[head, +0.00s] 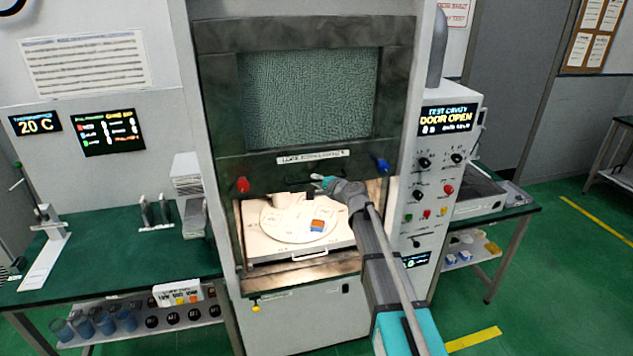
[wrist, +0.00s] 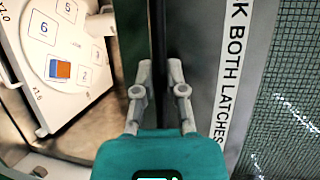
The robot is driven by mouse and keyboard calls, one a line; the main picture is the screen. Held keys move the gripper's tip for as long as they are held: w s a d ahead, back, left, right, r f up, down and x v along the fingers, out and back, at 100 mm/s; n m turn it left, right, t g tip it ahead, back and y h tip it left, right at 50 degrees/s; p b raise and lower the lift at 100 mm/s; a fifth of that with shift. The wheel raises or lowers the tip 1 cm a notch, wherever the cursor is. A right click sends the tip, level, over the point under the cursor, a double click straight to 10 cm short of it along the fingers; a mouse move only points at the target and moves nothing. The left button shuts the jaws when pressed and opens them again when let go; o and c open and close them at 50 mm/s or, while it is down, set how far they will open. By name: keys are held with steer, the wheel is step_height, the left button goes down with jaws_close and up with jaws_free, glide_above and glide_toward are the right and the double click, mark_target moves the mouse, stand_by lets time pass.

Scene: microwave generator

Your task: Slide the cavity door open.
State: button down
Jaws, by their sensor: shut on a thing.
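The cavity door (head: 308,95), a dark frame with a grey-green mesh window, is raised, and the lit cavity shows below it. In the wrist view the door (wrist: 290,95) fills the right side. My gripper (head: 322,183) is at the door's lower edge, just below the white label (head: 313,156). In the wrist view my gripper (wrist: 159,68) has its fingers on either side of a dark bar (wrist: 158,25) along that edge, shut on it. The exact contact is partly hidden. A red latch knob (head: 242,184) and a blue latch knob (head: 382,166) sit at the lower corners.
Inside the cavity is a pale tray with a round numbered turntable (head: 285,222) bearing an orange-and-blue block (head: 317,225). A control panel (head: 430,190) stands on the right; its display (head: 447,120) reads DOOR OPEN. Green benches flank the machine.

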mark_target(308, 165)
steer(key=shift+r+p, duration=1.9)
steer(key=shift+r, duration=0.55)
steer(key=c, duration=0.7)
jaws_free()
steer(key=shift+f, duration=0.2)
step_height(308, 165, down, 29)
steer(key=b, duration=3)
steer(key=p+v, duration=0.3)
steer(key=v, duration=1)
steer(key=shift+s+d, duration=0.25)
